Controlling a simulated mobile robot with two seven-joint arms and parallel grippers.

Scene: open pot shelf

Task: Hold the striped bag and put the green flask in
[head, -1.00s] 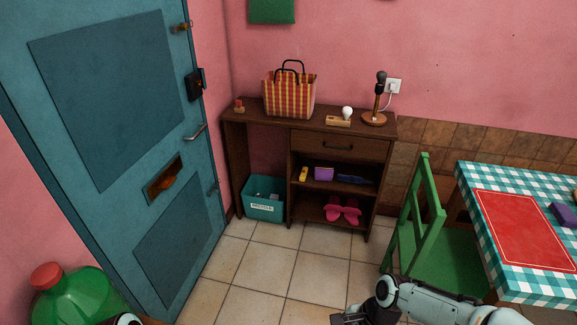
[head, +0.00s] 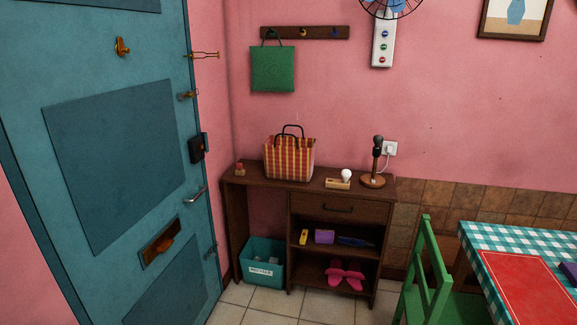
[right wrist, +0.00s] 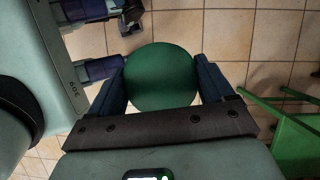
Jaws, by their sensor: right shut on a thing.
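The red-and-yellow striped bag (head: 289,158) stands upright on top of the brown shelf unit (head: 310,187), its black handles raised. My right gripper (right wrist: 162,82) is shut on a round green thing, which looks like the green flask (right wrist: 162,78); only its rounded green side shows between the fingers. My left gripper (right wrist: 108,38) is at the upper left of the right wrist view, its fingers apart with floor showing between them. Neither gripper shows in the head view, and the bag is not in the right wrist view.
A lamp-like stand (head: 375,163), a bulb on a wooden block (head: 342,180) and a small red-topped thing (head: 240,170) share the shelf top. A teal bin (head: 262,262) is beneath. A green chair (head: 428,275) and checked table (head: 520,245) are right; a blue door (head: 115,170) left.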

